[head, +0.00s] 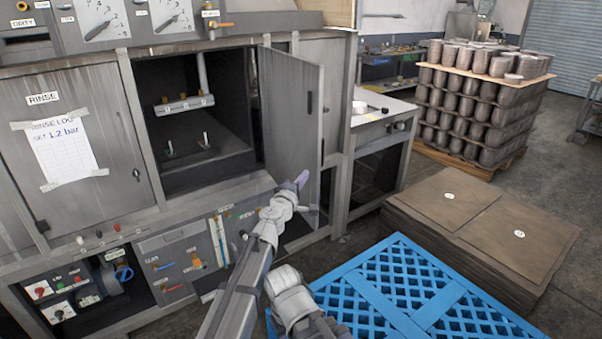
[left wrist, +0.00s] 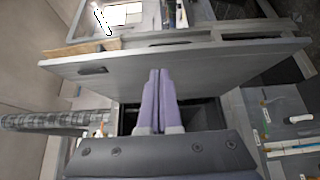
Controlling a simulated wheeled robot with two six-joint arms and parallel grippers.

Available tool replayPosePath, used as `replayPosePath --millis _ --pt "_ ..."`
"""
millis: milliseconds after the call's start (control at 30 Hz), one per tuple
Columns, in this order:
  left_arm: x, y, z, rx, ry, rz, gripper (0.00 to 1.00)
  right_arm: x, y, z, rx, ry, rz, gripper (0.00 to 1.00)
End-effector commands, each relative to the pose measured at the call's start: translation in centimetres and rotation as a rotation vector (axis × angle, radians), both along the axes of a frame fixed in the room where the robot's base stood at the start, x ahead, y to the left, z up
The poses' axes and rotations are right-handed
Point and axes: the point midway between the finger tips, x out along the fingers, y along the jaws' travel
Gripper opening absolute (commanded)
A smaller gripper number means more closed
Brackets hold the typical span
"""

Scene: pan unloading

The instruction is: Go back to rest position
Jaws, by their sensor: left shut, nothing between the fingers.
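My left gripper (head: 302,180) is shut and empty, its purple fingertips close to the lower part of the open grey cabinet door (head: 293,125). In the left wrist view the two purple fingers (left wrist: 159,100) are pressed together, pointing at the door panel (left wrist: 190,62); I cannot tell whether they touch it. A second, pale arm part of mine shows at the bottom middle of the head view. My right gripper is not visible in either view.
The open cabinet (head: 205,115) holds pipe fittings. A blue plastic pallet (head: 385,295) lies on the floor at front right, beside stacked brown sheets (head: 480,225). Metal cans (head: 480,100) stand on a pallet behind. Bare floor (head: 565,190) shows at the right.

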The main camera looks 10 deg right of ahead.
Motion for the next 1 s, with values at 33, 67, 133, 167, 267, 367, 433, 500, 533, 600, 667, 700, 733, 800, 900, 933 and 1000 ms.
replayPosePath --millis 33,67,133,167,267,367,433,500,533,600,667,700,733,800,900,933,1000 --pt "-0.1 0.1 0.0 0.005 -0.002 -0.003 0.0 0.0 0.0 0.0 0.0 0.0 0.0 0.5" --pt "-0.2 0.1 -0.1 0.014 -0.004 -0.008 0.0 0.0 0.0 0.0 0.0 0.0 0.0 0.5" --pt "-1.1 0.5 -0.3 0.06 -0.019 -0.037 0.0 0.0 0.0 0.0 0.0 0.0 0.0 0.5" --pt "-1.7 0.8 -0.6 0.094 -0.027 -0.058 0.0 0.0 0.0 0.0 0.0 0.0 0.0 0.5" --pt "-4.7 2.1 -2.4 0.265 -0.051 -0.161 0.0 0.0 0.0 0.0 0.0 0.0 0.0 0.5" --pt "-8.7 4.4 -5.9 0.492 -0.036 -0.292 0.0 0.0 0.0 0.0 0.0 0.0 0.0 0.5" --pt "-11.6 6.8 -9.0 0.654 0.006 -0.381 0.0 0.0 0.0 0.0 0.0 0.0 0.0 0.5" --pt "-14.5 9.6 -12.0 0.806 0.072 -0.462 0.0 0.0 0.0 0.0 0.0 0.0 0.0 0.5" --pt "-15.8 10.9 -13.2 0.866 0.104 -0.494 0.0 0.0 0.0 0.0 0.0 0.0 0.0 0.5" --pt "-18.6 14.1 -15.8 0.992 0.189 -0.557 0.0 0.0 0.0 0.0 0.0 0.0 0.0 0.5" --pt "-20.8 16.7 -17.5 1.081 0.263 -0.601 0.0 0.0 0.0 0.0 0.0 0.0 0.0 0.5" --pt "-22.1 18.3 -18.3 1.129 0.31 -0.625 0.0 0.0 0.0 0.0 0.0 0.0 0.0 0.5" --pt "-22.9 19.4 -18.9 1.16 0.343 -0.64 0.0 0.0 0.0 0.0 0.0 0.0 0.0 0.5" --pt "-24.9 21.7 -19.9 1.224 0.416 -0.67 0.0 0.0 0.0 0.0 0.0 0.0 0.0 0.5" --pt "-27.2 24.6 -20.8 1.295 0.509 -0.7 0.0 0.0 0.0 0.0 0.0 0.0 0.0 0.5" --pt "-27.9 25.3 -21.0 1.313 0.535 -0.708 0.0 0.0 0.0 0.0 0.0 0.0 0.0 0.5" --pt "-29.4 27.1 -21.4 1.35 0.597 -0.722 0.0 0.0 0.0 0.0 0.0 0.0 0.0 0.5"
